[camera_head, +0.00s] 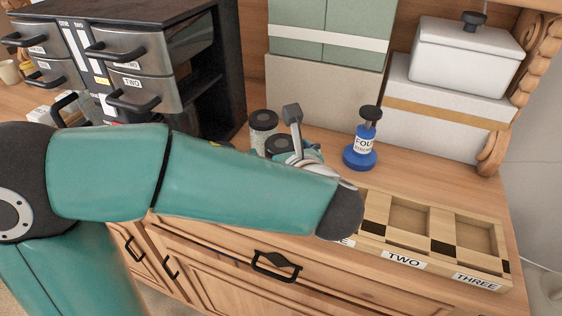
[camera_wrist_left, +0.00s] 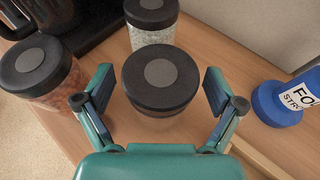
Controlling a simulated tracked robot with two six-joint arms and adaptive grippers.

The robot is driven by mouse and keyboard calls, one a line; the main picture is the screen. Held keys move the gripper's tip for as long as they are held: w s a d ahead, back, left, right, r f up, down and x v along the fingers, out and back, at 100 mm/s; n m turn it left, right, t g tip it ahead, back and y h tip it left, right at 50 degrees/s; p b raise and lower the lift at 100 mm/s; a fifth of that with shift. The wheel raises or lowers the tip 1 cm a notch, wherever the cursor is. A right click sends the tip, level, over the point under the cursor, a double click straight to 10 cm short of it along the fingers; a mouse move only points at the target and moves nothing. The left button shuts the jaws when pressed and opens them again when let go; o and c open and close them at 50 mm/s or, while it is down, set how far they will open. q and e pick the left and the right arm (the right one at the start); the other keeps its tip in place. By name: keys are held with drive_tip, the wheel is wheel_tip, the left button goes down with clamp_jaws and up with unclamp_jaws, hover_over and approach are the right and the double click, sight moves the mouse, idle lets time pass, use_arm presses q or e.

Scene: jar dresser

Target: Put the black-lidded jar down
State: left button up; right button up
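The black-lidded jar (camera_wrist_left: 160,78) is in the middle of the left wrist view, its lid seen from above. It appears upright on the wooden dresser top. My left gripper (camera_wrist_left: 158,92) is open around it, one finger on each side, with a visible gap between each finger pad and the lid. In the head view the jar's dark lid (camera_head: 280,144) shows just behind my left arm, which hides most of its body. My right gripper is in neither view.
Another dark-lidded jar with pale contents (camera_wrist_left: 152,24) stands close behind, and one with reddish contents (camera_wrist_left: 42,72) at left. A blue bottle (camera_head: 361,155) stands to the right. A labelled wooden tray (camera_head: 400,240) lies near the front edge; a black drawer cabinet (camera_head: 215,60) stands left.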

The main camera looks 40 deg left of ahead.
use_arm(q)
drive_tip(key=c, duration=1.5)
drive_tip(key=shift+r, duration=0.1)
